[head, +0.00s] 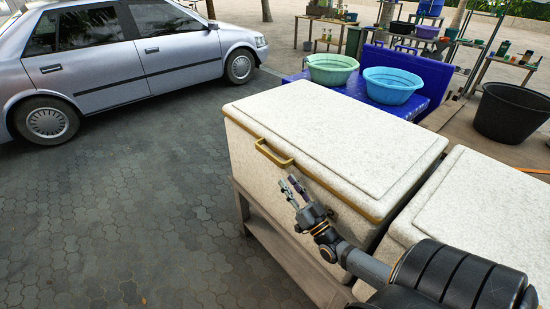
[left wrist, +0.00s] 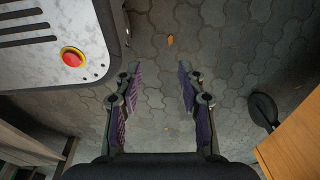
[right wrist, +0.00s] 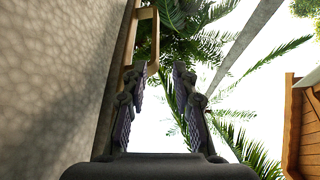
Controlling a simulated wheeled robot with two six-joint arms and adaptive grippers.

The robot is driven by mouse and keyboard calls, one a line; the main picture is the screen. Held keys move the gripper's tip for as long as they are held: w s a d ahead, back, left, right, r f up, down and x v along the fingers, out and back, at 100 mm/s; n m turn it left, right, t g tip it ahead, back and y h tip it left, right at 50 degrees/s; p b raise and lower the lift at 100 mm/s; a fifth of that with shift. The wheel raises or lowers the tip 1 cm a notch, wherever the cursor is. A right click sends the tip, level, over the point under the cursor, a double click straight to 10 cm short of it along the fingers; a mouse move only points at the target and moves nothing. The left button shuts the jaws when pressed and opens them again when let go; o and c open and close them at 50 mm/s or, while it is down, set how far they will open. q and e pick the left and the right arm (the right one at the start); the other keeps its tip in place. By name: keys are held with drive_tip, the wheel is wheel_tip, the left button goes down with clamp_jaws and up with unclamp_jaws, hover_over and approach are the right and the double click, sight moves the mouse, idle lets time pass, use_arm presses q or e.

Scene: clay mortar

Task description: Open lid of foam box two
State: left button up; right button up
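A white speckled foam box (head: 320,130) stands in the middle of the head view, its lid shut. The lid has a tan rim and a tan handle (head: 273,153) on its front side. My right gripper (head: 292,189) is open and empty, just below the handle and in front of the box wall. In the right wrist view the handle (right wrist: 154,38) is ahead of the fingers (right wrist: 159,82), nearer the left one; they look apart. A second foam box (head: 460,215) is partly hidden by my right arm. My left gripper (left wrist: 159,82) is open and empty above paving.
The boxes rest on a low stand (head: 275,245). Behind are green (head: 332,68) and blue basins (head: 392,85) on a blue crate (head: 350,92), and a black tub (head: 512,112). A silver car (head: 130,55) is parked at left. Paving (head: 130,190) left of the boxes is clear.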

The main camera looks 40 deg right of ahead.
sight(274, 157)
drive_tip(key=x, duration=1)
drive_tip(key=shift+w+d, duration=0.2)
drive_tip(key=shift+d, duration=0.1)
clamp_jaws()
